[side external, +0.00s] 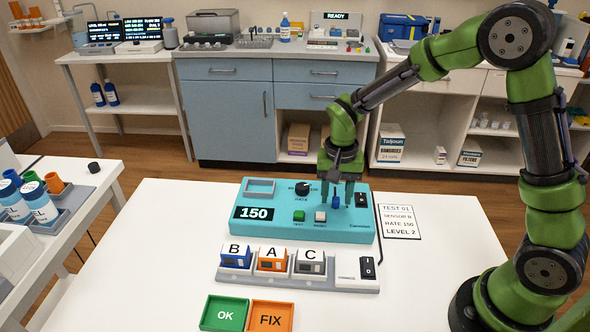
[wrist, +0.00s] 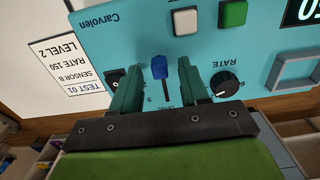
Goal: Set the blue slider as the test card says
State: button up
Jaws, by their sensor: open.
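The blue slider (side external: 336,203) stands up from the teal test device (side external: 262,231), near its right end. My gripper (side external: 343,193) points down over that end. In the wrist view my gripper (wrist: 158,68) is open, with one finger on each side of the blue slider (wrist: 158,66) and a gap to each finger. The test card (side external: 400,222) lies right of the device and reads TEST 01, SENSOR B, RATE 150, LEVEL 2. The device display (side external: 255,213) shows 150.
The RATE knob (side external: 302,188), green button (side external: 299,216), white button (side external: 320,217) and black switch (side external: 361,200) are close by. In front stand sensors B (side external: 236,257), A (side external: 271,259) and C (side external: 310,262), plus OK (side external: 224,313) and FIX (side external: 271,316) trays.

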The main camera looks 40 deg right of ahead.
jog(key=shift+f, duration=0.5)
grip_shut()
